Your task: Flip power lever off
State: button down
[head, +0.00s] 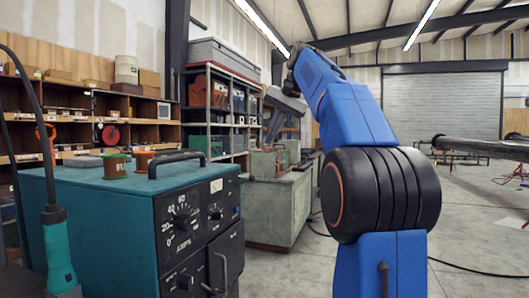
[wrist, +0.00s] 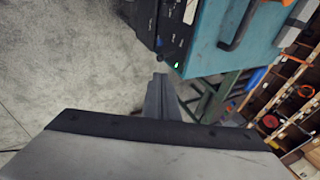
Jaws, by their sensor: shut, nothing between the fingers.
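The teal power unit (head: 105,215) stands at the left of the head view. Its dark front panel (head: 200,225) carries dials and a curved grey handle (head: 222,275) low down. The head view does not show my gripper.
A cable with a teal grip (head: 60,250) hangs at the far left. A grey-green workbench (head: 275,210) stands behind the unit, with loaded shelves (head: 215,105) beyond. A long pipe (head: 485,148) lies at the right. The concrete floor (wrist: 60,60) beside the unit is clear.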

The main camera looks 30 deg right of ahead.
aim_at(253, 176)
jog(key=x, duration=1.3)
jog(key=shift+s+f, duration=0.15)
jog(key=shift+f, duration=0.1)
notch_tip(253, 176, down, 7)
jog(key=s+d+t+y, duration=0.1)
jog(key=t+y, duration=0.2)
jog(key=t, duration=0.1)
jog(key=shift+s+d+f+m+t, duration=0.25)
jog(key=shift+s+m+t, duration=0.05)
jog(key=shift+s+t, duration=0.1)
jog(key=shift+r, duration=0.15)
jog(key=shift+r, duration=0.65)
dwell(0.4)
